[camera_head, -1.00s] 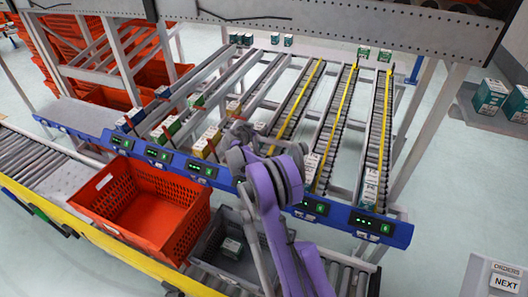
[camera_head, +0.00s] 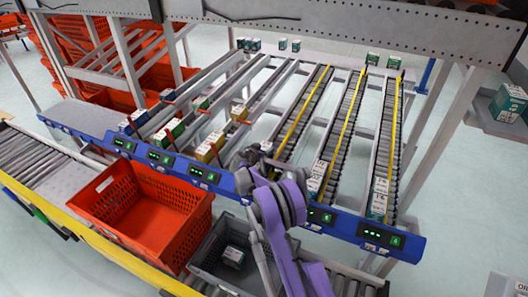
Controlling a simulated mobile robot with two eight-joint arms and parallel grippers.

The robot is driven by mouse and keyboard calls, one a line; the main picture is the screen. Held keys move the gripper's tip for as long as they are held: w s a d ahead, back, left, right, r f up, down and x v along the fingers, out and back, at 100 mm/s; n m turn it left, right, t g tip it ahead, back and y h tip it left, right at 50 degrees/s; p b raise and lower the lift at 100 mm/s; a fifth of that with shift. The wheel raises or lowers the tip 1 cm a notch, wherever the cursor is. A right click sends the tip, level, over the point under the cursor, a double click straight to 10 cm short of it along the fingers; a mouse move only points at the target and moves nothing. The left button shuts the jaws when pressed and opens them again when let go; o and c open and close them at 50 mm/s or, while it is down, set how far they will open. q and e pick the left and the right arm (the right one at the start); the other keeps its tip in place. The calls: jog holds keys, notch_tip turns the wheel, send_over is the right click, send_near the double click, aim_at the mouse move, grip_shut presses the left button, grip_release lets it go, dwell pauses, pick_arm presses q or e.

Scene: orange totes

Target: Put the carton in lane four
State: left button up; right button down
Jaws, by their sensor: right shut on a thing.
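My right gripper (camera_head: 250,157) is at the front ends of the middle lanes of the flow rack, above its blue front rail (camera_head: 345,231). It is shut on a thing. A small whitish carton (camera_head: 266,146) shows right at the gripper and seems to be the held one; the dark wrist hides most of the grip. The lane under the gripper is partly covered by my purple arm, so I cannot tell which numbered lane it is. My left gripper is not in view.
Cartons stand at several lane fronts, such as a yellow one (camera_head: 210,148) and white ones (camera_head: 379,198). An orange tote (camera_head: 140,215) and a grey tote (camera_head: 205,250) with a carton (camera_head: 233,257) sit on the conveyor. Yellow dividers (camera_head: 347,122) separate lanes at right.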

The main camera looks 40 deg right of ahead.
jog(key=shift+s, duration=0.15)
jog(key=shift+f, duration=0.5)
jog(key=shift+c, duration=0.6)
grip_release()
jog(key=shift+r, duration=0.1)
jog(key=shift+o, duration=0.4)
